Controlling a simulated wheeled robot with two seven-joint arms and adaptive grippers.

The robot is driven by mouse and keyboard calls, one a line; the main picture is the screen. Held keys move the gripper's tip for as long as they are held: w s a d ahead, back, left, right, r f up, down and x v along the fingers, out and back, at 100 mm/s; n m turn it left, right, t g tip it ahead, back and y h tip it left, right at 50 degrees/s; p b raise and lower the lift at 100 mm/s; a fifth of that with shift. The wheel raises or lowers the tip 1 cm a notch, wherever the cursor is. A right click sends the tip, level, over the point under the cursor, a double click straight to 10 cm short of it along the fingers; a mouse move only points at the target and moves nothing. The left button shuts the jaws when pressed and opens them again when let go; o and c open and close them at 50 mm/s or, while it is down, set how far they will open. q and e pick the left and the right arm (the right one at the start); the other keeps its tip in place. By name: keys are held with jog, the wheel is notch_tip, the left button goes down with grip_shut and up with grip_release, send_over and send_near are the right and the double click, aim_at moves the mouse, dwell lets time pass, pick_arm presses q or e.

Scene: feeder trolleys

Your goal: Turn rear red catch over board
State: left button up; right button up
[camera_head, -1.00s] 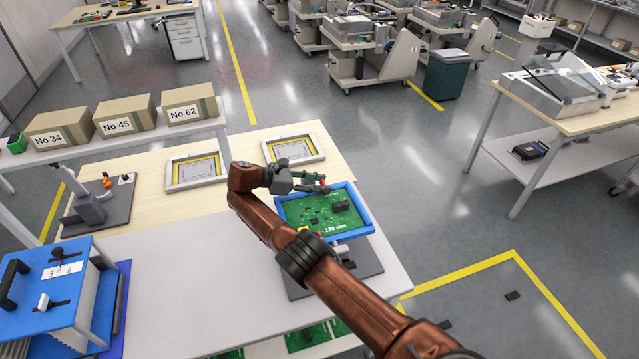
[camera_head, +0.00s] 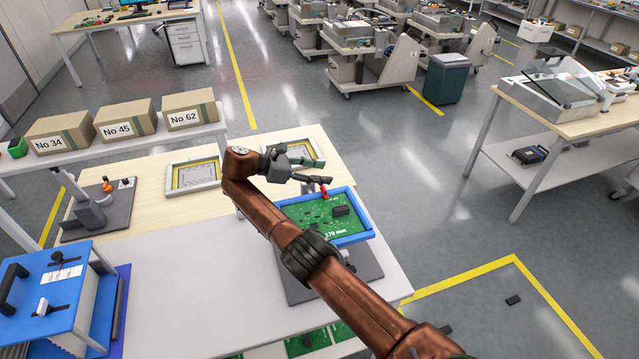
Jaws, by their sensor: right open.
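A green circuit board (camera_head: 318,213) sits in a blue frame (camera_head: 357,238) on a dark stand on the white table. A small red catch (camera_head: 324,191) shows at the rear edge of the frame. My right gripper (camera_head: 318,180) is open just behind and above the rear edge, its fingertips close to the red catch; I cannot tell whether they touch it. My copper-coloured right arm crosses the front left of the frame and hides part of the board. My left gripper is not in view.
Two grey-and-yellow frames (camera_head: 193,176) lie on the wooden table part behind. Labelled boxes (camera_head: 126,120) stand on a shelf at the left. A blue fixture (camera_head: 45,290) stands at the front left. The white tabletop (camera_head: 190,275) between is mostly clear.

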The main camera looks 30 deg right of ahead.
jog(key=shift+r, duration=1.7)
